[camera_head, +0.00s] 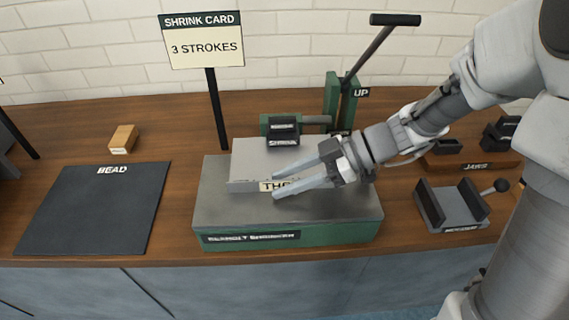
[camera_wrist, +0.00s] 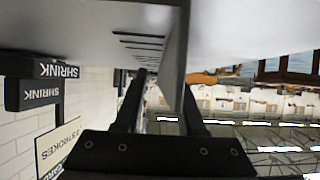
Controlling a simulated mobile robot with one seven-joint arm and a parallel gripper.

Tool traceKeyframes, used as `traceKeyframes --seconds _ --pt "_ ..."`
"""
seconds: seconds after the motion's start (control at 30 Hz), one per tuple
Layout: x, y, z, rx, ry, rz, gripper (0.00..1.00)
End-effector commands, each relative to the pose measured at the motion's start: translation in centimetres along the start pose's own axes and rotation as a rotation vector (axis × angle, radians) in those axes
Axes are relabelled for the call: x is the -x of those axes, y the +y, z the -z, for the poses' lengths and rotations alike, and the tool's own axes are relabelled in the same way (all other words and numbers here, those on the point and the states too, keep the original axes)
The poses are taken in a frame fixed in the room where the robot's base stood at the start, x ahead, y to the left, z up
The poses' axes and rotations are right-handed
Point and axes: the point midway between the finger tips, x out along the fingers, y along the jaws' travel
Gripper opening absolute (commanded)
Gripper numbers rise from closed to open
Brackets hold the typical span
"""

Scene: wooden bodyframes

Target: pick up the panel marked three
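The grey panel (camera_head: 257,158) lies on top of the shrinker block (camera_head: 215,203). Its front flange carries a pale label (camera_head: 268,187) of which only the first letters, "TH", show clearly; my gripper hides the rest. My gripper (camera_head: 275,184) reaches in from the right at the panel's front edge, its two fingers apart. In the wrist view a thin grey panel edge (camera_wrist: 176,60) comes down between the fingers. The fingers appear to straddle it with gaps; whether either one touches it I cannot tell.
Dark "SHRINK" jaws (camera_head: 283,132) and a green lever post (camera_head: 338,105) marked "UP" stand behind the panel. A "3 STROKES" card (camera_head: 204,48) stands on a pole behind. A dark mat (camera_head: 95,210) and wooden block (camera_head: 123,139) lie left; a vise-like fixture (camera_head: 452,205) is right.

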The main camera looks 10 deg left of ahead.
Motion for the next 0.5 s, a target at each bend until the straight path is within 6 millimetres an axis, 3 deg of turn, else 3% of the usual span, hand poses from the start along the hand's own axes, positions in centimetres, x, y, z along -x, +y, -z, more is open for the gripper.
traceKeyframes --seconds 0.2,0.43,0.5 --pt "-0.09 0.01 0.02 0.0 0.0 0.0 0.39" --pt "-0.07 0.0 0.02 0.0 0.0 0.0 0.0" --pt "-0.06 0.0 0.02 0.0 0.0 0.0 0.0"
